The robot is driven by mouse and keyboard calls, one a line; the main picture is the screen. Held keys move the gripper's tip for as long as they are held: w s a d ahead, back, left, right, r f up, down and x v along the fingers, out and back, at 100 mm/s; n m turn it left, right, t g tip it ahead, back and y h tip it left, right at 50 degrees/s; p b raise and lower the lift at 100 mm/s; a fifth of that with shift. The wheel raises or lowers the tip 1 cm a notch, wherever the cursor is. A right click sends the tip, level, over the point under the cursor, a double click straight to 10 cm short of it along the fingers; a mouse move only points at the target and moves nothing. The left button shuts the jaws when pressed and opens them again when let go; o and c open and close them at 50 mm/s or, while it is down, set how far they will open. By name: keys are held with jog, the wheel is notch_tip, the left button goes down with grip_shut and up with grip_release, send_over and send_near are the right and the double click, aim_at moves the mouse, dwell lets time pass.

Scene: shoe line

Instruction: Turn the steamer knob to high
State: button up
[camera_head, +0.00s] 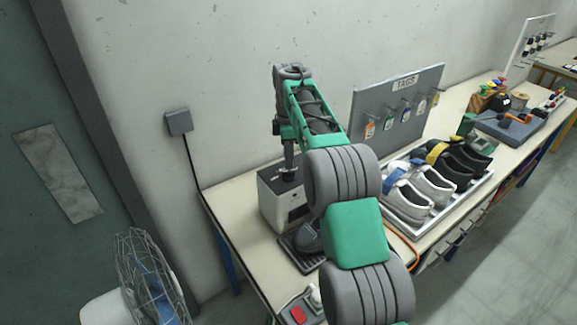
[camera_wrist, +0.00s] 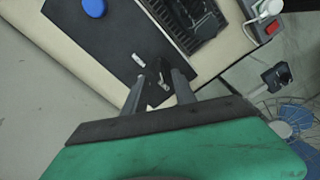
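The steamer (camera_head: 268,206) is a pale box with a dark top, standing at the left end of the bench. Its dark top panel (camera_wrist: 100,45) fills the upper left of the wrist view. A black knob (camera_wrist: 157,84) with a white mark lies between my fingertips. My gripper (camera_wrist: 159,78) points down at the panel, with one finger on each side of the knob. Whether the fingers press on the knob is not clear. In the head view my gripper (camera_head: 288,172) is just over the steamer's top, and the knob cannot be made out there.
A blue cap (camera_wrist: 94,8) sits on the panel. A dark ridged tray (camera_wrist: 192,25) is beside the steamer. A red button box (camera_head: 298,314) is at the bench's front edge. A shoe rack (camera_head: 425,222) stands to the right, a tag board (camera_head: 372,105) behind, a fan (camera_head: 148,280) at lower left.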

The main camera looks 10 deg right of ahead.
aim_at(289, 171)
jog(key=shift+f+p, duration=0.35)
jog(key=shift+f, duration=2.05)
jog(key=shift+c, duration=0.4)
grip_shut()
